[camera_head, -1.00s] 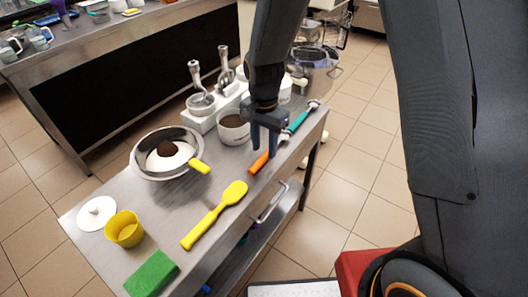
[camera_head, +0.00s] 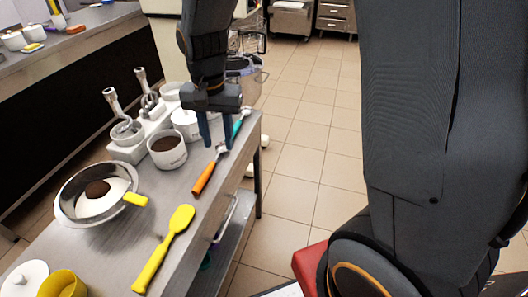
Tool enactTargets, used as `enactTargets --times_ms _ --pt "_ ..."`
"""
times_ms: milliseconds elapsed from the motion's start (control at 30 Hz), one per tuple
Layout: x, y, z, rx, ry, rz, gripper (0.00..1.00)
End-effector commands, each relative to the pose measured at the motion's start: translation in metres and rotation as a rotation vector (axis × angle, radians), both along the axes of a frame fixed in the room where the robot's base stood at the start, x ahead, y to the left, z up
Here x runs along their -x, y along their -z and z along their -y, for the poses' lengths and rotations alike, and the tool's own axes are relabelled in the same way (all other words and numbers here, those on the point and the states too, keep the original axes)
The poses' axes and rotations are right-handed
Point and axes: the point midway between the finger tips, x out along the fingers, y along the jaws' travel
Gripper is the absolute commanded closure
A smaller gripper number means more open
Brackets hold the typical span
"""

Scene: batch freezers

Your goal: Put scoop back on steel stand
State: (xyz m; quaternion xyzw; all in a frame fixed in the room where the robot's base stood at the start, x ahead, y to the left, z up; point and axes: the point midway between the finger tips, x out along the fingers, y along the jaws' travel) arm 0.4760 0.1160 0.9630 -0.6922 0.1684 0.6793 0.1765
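My gripper (camera_head: 220,132) points down over the right edge of the steel table, with its two blue fingers apart and nothing seen between them. An orange-handled tool (camera_head: 204,178) lies just in front of the fingers; its thin metal end reaches toward them. A teal-handled tool (camera_head: 242,120) lies behind and right of the fingers, partly hidden by them. I cannot tell which is the scoop. A pale stand (camera_head: 126,152) left of my gripper holds two upright metal tools (camera_head: 118,108) with round lower ends. I cannot tell whether this is the steel stand.
White tubs stand left of my gripper, one with brown contents (camera_head: 167,150). A steel bowl (camera_head: 66,205) with a yellow-handled tool, a yellow spatula (camera_head: 165,247), a yellow cup (camera_head: 62,284) and a white lid (camera_head: 24,279) are nearer. Open tiled floor (camera_head: 310,140) lies right.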

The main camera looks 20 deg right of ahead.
Motion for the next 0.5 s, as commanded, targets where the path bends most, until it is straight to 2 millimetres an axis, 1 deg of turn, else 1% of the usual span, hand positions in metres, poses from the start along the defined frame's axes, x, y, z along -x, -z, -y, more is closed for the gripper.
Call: enactTargets --times_ms 33,100,200,300,333,400,500 --pt "0.014 -0.002 0.024 0.001 -0.055 0.010 0.64" --pt "0.034 -0.002 0.050 0.004 -0.156 0.024 0.64" --pt "0.063 0.000 0.081 0.012 -0.290 0.042 0.64" --pt "0.086 0.002 0.101 0.022 -0.395 0.056 0.64" --pt "0.092 0.002 0.105 0.025 -0.421 0.058 0.64" --pt "0.101 0.004 0.112 0.029 -0.464 0.063 0.64" --pt "0.106 0.005 0.116 0.033 -0.493 0.066 0.64"
